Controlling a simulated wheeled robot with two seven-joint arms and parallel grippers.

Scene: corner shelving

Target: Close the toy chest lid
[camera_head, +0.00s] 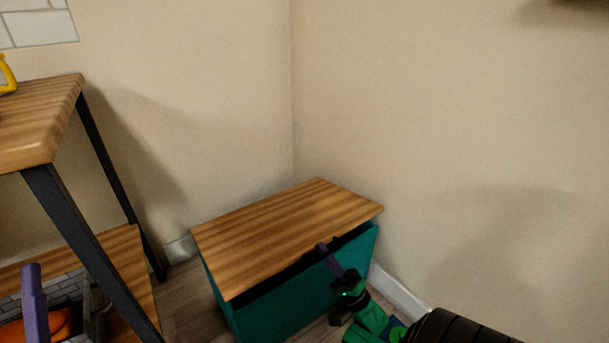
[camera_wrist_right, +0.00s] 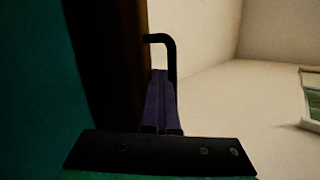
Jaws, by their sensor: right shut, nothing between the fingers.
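The teal toy chest (camera_head: 300,305) stands on the floor in the room corner. Its wooden lid (camera_head: 285,225) lies nearly flat over it, with a dark band under the front edge; I cannot tell if this is an open gap. My right gripper (camera_head: 324,250) is shut and empty, its purple fingers at the lid's front edge; touching is unclear. The right wrist view shows the purple fingers (camera_wrist_right: 161,100) beside the dark lid edge (camera_wrist_right: 105,75), with teal chest wall (camera_wrist_right: 35,80) at left. A purple finger-like part, apparently of my left gripper (camera_head: 35,300), shows at the lower left.
A wooden shelf unit (camera_head: 40,125) with black metal legs stands left of the chest. An orange object (camera_head: 60,322) is on its lower level and a yellow object (camera_head: 7,75) on top. Walls close in behind and right of the chest. A strip of floor (camera_head: 185,295) is clear.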

